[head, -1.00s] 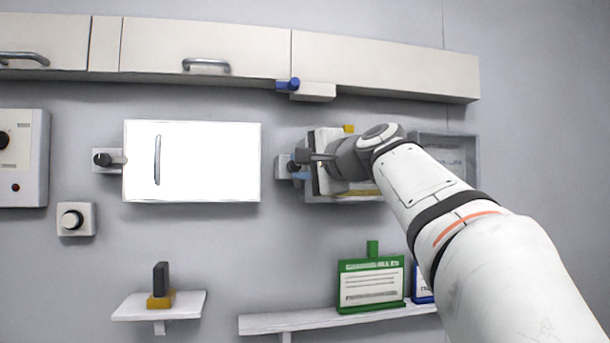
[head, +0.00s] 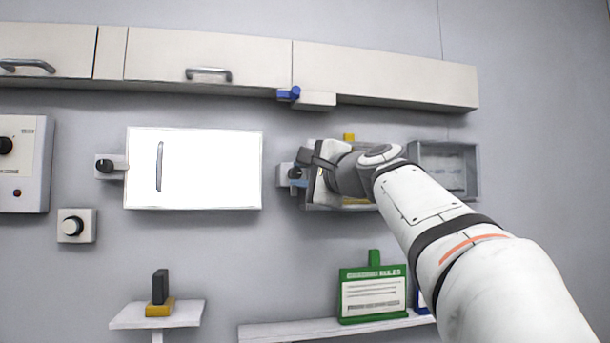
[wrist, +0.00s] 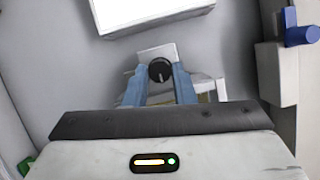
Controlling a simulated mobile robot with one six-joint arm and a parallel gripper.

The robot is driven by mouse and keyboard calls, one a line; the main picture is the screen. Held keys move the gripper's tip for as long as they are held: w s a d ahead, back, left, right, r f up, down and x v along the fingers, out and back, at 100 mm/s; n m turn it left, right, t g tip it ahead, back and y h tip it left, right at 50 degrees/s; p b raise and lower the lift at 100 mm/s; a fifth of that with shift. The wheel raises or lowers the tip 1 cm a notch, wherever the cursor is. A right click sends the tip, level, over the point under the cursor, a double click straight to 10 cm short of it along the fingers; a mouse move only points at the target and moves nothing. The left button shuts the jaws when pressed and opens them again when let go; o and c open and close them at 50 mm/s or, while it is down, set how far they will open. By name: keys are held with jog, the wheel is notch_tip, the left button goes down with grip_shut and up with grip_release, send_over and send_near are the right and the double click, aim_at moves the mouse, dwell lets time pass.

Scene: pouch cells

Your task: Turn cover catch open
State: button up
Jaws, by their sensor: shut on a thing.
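The white cover (head: 205,169) with a grey bar handle hangs on the wall, and its edge shows at the top of the wrist view (wrist: 150,12). A catch with a black knob (head: 105,166) sits at its left edge. Another black catch knob (wrist: 160,70) on a pale block (head: 284,174) is right of the cover. My gripper (wrist: 158,84) has its blue fingers shut on this second knob, one on each side. In the head view my gripper (head: 298,174) hides most of that knob. How far the knob is turned is unclear.
A blue lever (head: 289,94) sits on a block under the wall cabinets (head: 385,75). An open grey box (head: 474,172) is behind my arm. Below are a shelf with a green-framed sign (head: 372,294) and a small shelf (head: 190,312) with a dark block in a yellow base.

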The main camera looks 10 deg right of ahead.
jog(key=o, duration=1)
jog(key=shift+s, duration=0.1)
jog(key=b+v, duration=0.1)
jog(key=v, duration=0.6)
jog(key=shift+s+d+b, duration=0.2)
jog(key=shift+s+b, duration=0.05)
jog(key=shift+b, duration=0.15)
